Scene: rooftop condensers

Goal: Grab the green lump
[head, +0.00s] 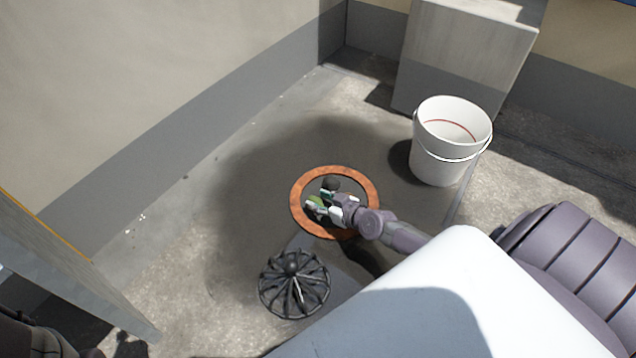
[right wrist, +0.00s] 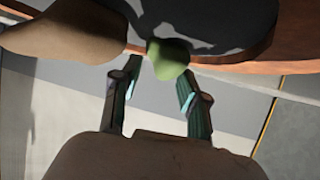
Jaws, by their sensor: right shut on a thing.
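The green lump (head: 316,203) shows at the fingertips of my right gripper (head: 323,198), over the opening inside an orange-brown ring (head: 297,212) in the floor. In the right wrist view the green lump (right wrist: 168,58) sits at the far end between the two fingers of the right gripper (right wrist: 158,78), which is shut on it. The fingers hide part of the lump in the head view. My left gripper is not in view.
A black domed grate (head: 293,284) lies on the floor in front of the ring. A white bucket (head: 435,165) stands to the right, near a grey block (head: 465,55). A wall (head: 150,110) runs along the left. A panel (head: 75,270) stands at lower left.

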